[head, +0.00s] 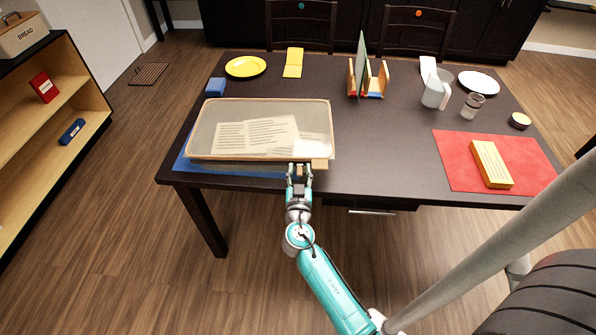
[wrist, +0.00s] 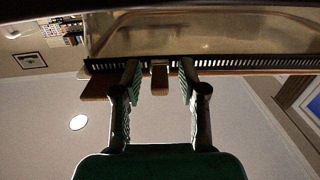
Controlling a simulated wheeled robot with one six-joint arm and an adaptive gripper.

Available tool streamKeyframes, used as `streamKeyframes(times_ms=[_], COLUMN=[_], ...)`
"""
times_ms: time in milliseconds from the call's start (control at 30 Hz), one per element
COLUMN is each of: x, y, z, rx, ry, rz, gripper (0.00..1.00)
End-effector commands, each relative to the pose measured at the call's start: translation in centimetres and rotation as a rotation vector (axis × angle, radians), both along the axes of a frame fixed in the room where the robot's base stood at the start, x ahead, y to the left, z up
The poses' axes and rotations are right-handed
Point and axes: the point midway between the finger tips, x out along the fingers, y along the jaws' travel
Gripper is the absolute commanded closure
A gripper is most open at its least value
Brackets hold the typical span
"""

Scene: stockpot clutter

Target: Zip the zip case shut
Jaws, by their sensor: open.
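The zip case (head: 262,105) lies flat at the table's front left, with a clear top, a tan rim and printed sheets inside. In the wrist view the zip case (wrist: 210,38) fills the top, with a dark row of zip teeth along its edge. A small brown slider pull (wrist: 159,80) hangs from that row. My gripper (head: 300,169) is at the case's front edge. In the wrist view its open fingers stand on either side of the pull, with gaps on both sides. A brown end tab (wrist: 96,89) sits outside the left finger; the tab (head: 319,164) also shows in the head view.
A blue mat (head: 183,160) lies under the case. A blue block (head: 216,86) and yellow plate (head: 246,67) are behind it. An upright rack (head: 366,80) stands at the back middle. A red mat (head: 452,165) with a yellow box (head: 491,165) is at right. The table's front middle is clear.

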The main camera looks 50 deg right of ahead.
Motion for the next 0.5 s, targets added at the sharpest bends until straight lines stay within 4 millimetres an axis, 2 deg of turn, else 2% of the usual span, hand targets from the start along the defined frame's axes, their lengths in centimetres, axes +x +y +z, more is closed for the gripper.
streamKeyframes(times_ms=[167,500], x=[-0.8,-5.0], y=[0.9,5.9], z=[-0.1,-0.1], rx=[0.000,0.001], ry=[0.001,0.003], rz=[0.001,0.005], gripper=[0.58,0.58])
